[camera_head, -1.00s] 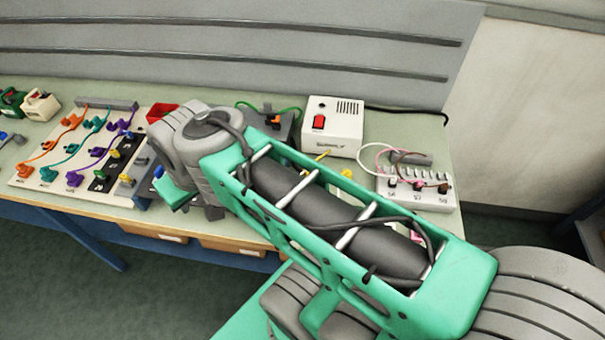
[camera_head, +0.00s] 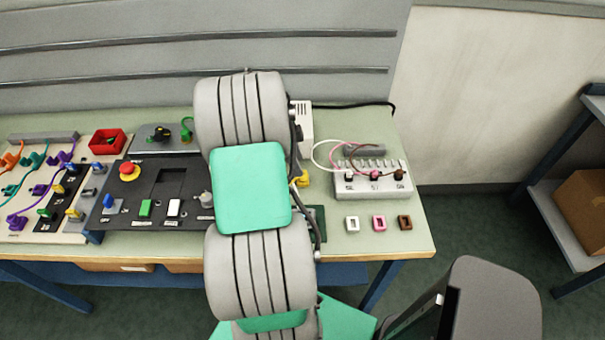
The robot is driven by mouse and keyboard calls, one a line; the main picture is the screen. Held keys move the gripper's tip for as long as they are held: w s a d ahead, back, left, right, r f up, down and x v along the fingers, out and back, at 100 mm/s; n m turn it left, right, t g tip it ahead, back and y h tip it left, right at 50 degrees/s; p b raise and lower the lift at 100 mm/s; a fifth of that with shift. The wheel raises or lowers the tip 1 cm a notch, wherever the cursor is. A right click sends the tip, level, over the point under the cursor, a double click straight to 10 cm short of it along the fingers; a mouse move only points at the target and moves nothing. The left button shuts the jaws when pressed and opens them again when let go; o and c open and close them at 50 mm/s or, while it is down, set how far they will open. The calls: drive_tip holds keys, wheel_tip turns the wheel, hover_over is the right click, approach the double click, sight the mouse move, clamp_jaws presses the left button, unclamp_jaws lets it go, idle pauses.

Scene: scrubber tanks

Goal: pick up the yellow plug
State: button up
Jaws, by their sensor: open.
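A yellow plug (camera_head: 302,178) shows on the bench just right of my arm, near the white supply box. It is partly covered by my arm's links and a dark cable, so I cannot make out its full shape or whether it is seated in anything. My grey and teal arm stands across the middle of the view. My gripper is not visible; it is hidden or out of frame.
Left of my arm are a black control panel (camera_head: 128,212), a patch board (camera_head: 20,225) and a red bin (camera_head: 108,142). At right are a white socket block (camera_head: 345,187) and several small coloured blocks. A dark grey shape (camera_head: 480,305) fills the lower right.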

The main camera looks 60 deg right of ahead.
drive_tip(key=p+x, duration=0.1)
drive_tip(key=x, duration=0.3)
drive_tip(key=shift+a+f, duration=0.1)
drive_tip(key=shift+f, duration=0.2)
clamp_jaws()
